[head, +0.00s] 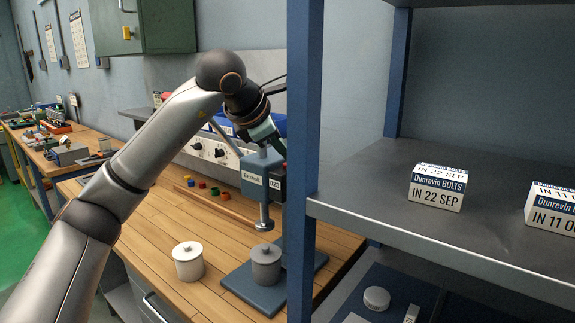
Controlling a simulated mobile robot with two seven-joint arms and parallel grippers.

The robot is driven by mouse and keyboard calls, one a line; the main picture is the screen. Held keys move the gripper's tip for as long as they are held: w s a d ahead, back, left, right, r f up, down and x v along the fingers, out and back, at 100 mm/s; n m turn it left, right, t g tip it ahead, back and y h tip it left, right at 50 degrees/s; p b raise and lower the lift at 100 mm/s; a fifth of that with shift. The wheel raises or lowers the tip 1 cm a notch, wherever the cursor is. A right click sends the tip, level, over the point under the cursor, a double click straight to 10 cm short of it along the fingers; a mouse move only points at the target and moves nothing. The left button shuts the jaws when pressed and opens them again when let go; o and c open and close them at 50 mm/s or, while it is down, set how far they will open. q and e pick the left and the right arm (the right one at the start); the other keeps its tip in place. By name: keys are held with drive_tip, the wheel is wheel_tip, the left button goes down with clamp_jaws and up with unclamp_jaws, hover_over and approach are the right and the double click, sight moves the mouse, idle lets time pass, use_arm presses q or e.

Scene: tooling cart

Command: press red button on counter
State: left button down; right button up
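A wooden counter (148,221) runs along the wall. A blue-grey press (262,183) stands on it, with a metal plunger above a grey lidded canister (265,262) on its base plate. Several small coloured round pieces, red among them (225,196), lie on the counter behind a thin wooden strip. I cannot tell whether any is a button. A dark reddish patch shows at the press's right side, partly hidden by the shelf post. My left gripper (264,133) is at the top of the press; its fingers are too small and overlapped to read. My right gripper is out of view.
A white lidded canister (188,261) stands left of the press. A blue shelf post (303,120) rises close to the press's right side. The grey shelf (400,198) holds two labelled boxes (438,187). A panel with dials (207,151) is behind.

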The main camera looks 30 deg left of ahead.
use_arm(q)
drive_tip(key=shift+f+b, duration=0.3)
drive_tip(key=shift+f, duration=0.15)
idle(0.6)
drive_tip(key=shift+r+p, duration=0.9)
drive_tip(key=shift+p, duration=0.05)
wheel_tip(320, 180, up, 5)
drive_tip(key=p, duration=0.5)
idle(0.8)
